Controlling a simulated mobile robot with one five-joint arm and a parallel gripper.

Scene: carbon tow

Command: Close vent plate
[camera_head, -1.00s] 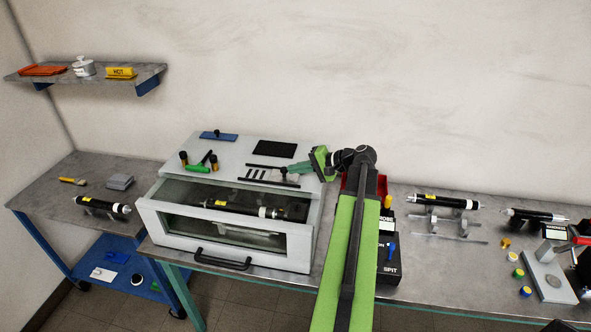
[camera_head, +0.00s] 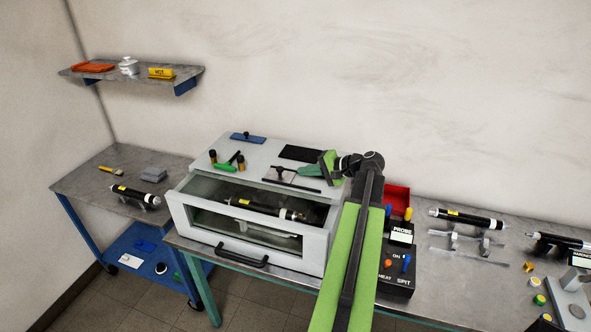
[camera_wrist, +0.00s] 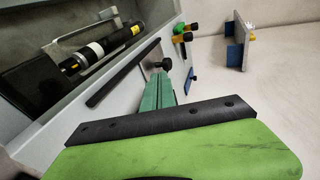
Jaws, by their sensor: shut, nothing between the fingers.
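The vent plate (camera_head: 279,174) is a pale flat plate between two black rails on top of the grey oven box. No open slots show beside it. Its dark knob shows in the wrist view (camera_wrist: 165,64), right at my fingertips; whether they touch is unclear. My gripper (camera_head: 300,172), with green fingers, is shut and empty, low over the right part of the plate. Its fingers also show in the wrist view (camera_wrist: 160,82). One black rail (camera_wrist: 125,72) runs beside the plate. My fingers and wrist hide part of the plate's right end.
The grey box (camera_head: 180,215) has a glass front and holds a black roller (camera_head: 255,207). A black control box (camera_head: 398,268) and red bin (camera_head: 398,195) stand to the right.

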